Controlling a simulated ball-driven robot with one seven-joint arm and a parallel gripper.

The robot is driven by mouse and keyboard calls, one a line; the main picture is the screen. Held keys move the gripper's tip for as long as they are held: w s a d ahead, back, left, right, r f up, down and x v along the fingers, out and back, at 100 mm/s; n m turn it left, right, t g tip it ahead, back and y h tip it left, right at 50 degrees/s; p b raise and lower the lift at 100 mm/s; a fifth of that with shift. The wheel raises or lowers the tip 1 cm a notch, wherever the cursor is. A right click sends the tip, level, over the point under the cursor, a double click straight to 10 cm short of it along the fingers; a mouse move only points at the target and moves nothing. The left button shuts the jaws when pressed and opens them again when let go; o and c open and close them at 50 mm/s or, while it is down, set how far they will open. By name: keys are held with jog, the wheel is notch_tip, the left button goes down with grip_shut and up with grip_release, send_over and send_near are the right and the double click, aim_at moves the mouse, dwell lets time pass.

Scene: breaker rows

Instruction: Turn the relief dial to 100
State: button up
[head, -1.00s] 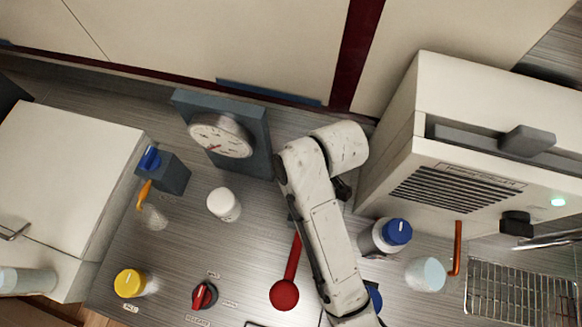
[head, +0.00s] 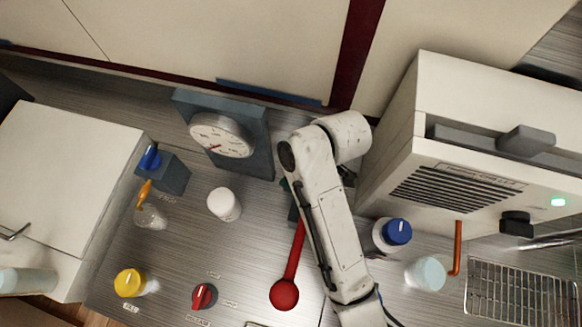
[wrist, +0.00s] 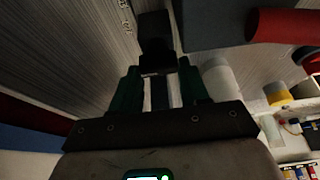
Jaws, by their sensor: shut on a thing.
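My gripper (wrist: 158,78) shows in the wrist view with its two dark green fingers closed around a small dark piece (wrist: 156,40). I cannot tell for certain that this piece is the relief dial, as no readable scale or "100" mark shows there. A round white gauge (head: 221,136) with a red needle stands on a blue-grey block at the back. A red knob (head: 204,296) and a yellow knob (head: 130,283) sit at the front left, with small labels.
A red lever (head: 285,294) lies just left of my arm. A white cylinder (head: 223,204) stands mid-bench. A blue-capped knob (head: 397,232) and a pale cylinder (head: 426,273) stand right of my arm, by a vented white box (head: 455,190) and wire rack (head: 520,295).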

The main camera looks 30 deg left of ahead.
jog(key=o, duration=0.8)
jog(key=shift+r, duration=0.1)
jog(key=shift+w+r, duration=0.1)
jog(key=shift+r, duration=0.2)
notch_tip(320, 180, up, 2)
jog(key=shift+r+b, duration=0.2)
jog(key=shift+b, duration=0.6)
jog(key=shift+s+d+r+p, duration=0.2)
jog(key=shift+s+d+r, duration=0.85)
jog(key=shift+s+r, duration=0.85)
jog(key=shift+s+d+r+p, duration=0.25)
jog(key=shift+s+d+r, duration=0.95)
jog(key=shift+s, duration=1.15)
jog(key=shift+s+d+r+p, duration=0.2)
jog(key=shift+s+d+r, duration=0.65)
jog(key=shift+s+r, duration=1.15)
jog(key=shift+s+f, duration=0.2)
